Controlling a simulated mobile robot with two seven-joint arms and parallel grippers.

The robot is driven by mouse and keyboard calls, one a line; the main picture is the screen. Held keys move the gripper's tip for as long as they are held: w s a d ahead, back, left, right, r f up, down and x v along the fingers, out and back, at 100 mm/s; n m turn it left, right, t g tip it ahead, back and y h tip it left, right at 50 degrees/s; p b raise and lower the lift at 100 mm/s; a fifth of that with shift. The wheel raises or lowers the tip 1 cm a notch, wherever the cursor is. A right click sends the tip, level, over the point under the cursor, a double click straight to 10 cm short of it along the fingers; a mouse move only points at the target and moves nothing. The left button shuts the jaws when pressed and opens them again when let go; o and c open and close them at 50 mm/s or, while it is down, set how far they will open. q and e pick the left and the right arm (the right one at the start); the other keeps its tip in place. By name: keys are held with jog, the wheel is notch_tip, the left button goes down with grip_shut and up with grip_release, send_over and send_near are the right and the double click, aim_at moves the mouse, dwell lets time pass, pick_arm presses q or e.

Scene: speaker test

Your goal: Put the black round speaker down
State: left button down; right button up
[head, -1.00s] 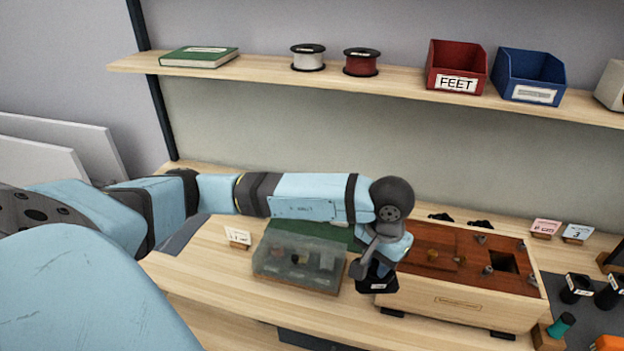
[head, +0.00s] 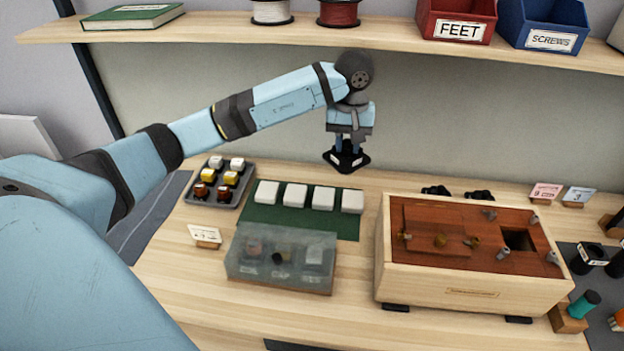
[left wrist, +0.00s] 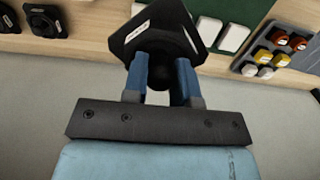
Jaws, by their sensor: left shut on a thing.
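My left gripper (head: 349,143) is shut on the black speaker (head: 346,161) and holds it in the air above the back of the bench. The speaker has an angular black flange with a white label, and a rounded part between the fingers. In the left wrist view the speaker (left wrist: 152,32) sits between the blue fingers (left wrist: 164,80). Two similar black parts (head: 436,190) (head: 480,196) lie behind the wooden cabinet, partly hidden by it; they also show in the left wrist view (left wrist: 45,21). My right gripper is not in view.
The wooden cabinet (head: 460,285) has a red-brown top with a square opening. A clear-lidded box (head: 280,262), a green mat (head: 335,228) with white blocks and a grey tray (head: 222,200) of capped parts stand left. A shelf (head: 390,38) with bins runs above. Bare bench lies below the speaker.

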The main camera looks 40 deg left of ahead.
aim_at(345, 168)
pick_arm(q)
jog(key=shift+f+p, duration=0.7)
jog(key=shift+f, duration=9.05)
jog(key=c, duration=0.9)
grip_release()
jog(key=shift+s, duration=0.1)
jog(key=shift+r, duration=0.4)
notch_tip(345, 168, up, 11)
jog(key=shift+f+b, duration=0.2)
jog(key=shift+b, duration=0.35)
jog(key=shift+r, duration=0.45)
